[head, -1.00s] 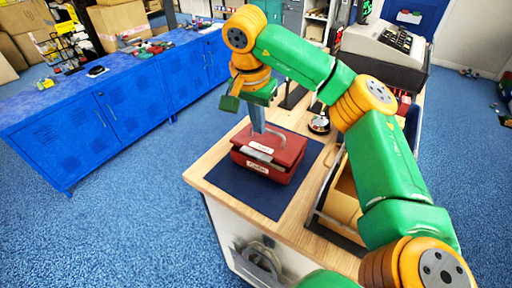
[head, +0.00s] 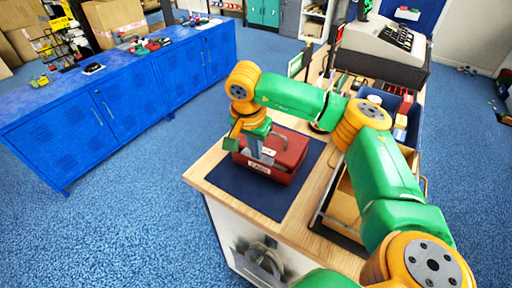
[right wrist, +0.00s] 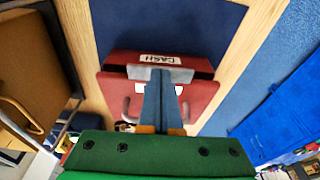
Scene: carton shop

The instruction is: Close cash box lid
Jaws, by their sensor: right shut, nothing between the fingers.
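The red cash box (head: 290,150) stands on a dark blue mat on the wooden counter. Its front wall carries a white CASH label, which also shows in the right wrist view (right wrist: 157,58). The lid (right wrist: 200,95) lies low over the box, with a grey handle and a pale label; whether a thin gap remains at its front edge is unclear. My right gripper (head: 255,150) is shut and empty, pointing down at the lid's front part. Its blue-grey fingers (right wrist: 161,85) hide the middle of the lid; contact cannot be told for sure. My left gripper is out of view.
The blue mat (head: 255,200) is bare in front of the box. An open drawer or tray (head: 340,205) lies to the right, under my right arm. A cash register (head: 385,45) stands at the back. Blue cabinets (head: 120,105) stand left across the carpet.

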